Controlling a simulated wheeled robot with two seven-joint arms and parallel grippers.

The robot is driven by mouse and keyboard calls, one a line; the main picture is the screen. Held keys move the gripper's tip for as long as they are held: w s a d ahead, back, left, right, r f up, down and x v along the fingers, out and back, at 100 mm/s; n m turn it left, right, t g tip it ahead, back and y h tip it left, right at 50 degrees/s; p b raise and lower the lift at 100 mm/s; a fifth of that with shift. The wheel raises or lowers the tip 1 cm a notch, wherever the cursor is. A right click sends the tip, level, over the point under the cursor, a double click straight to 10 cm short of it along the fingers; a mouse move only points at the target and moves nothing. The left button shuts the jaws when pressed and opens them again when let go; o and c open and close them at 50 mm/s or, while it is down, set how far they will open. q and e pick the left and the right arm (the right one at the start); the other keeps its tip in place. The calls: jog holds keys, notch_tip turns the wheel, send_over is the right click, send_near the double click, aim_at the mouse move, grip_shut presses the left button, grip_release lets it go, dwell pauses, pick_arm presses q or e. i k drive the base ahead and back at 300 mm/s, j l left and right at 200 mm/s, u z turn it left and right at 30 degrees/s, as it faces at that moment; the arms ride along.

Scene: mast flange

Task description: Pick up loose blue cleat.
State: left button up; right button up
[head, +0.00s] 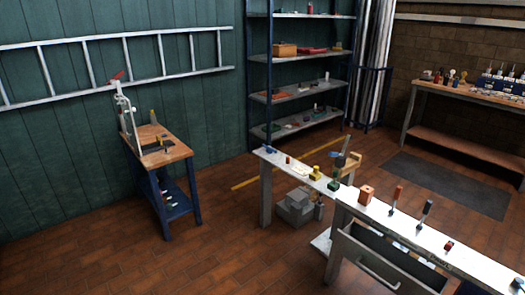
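A small blue piece (270,149) lies at the far left end of the long white bench (310,178); it may be the loose blue cleat, but it is too small to make out its shape. A dark blue item (517,284) sits at the bench's near right end, partly cut by the picture edge. Neither of my grippers shows in the head view, so nothing is seen held.
The white bench also carries a red-brown block (366,194), upright tools and small parts. A drawer (372,262) is under its near part. A wooden-topped stand (160,154) and shelves (310,93) are behind. Brick floor (110,250) is clear at left.

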aim_at(270, 150)
jog(key=i+z, duration=0.15)
jog(key=i, duration=0.4)
jog(key=i+z, duration=0.2)
jog(key=i, duration=0.3)
jog(key=i+j+z, duration=0.15)
jog(key=i, duration=0.35)
jog(key=i+j+z, duration=0.2)
jog(key=i, duration=0.35)
jog(key=i+j+z, duration=0.15)
jog(key=i, duration=0.35)
jog(key=j, duration=0.1)
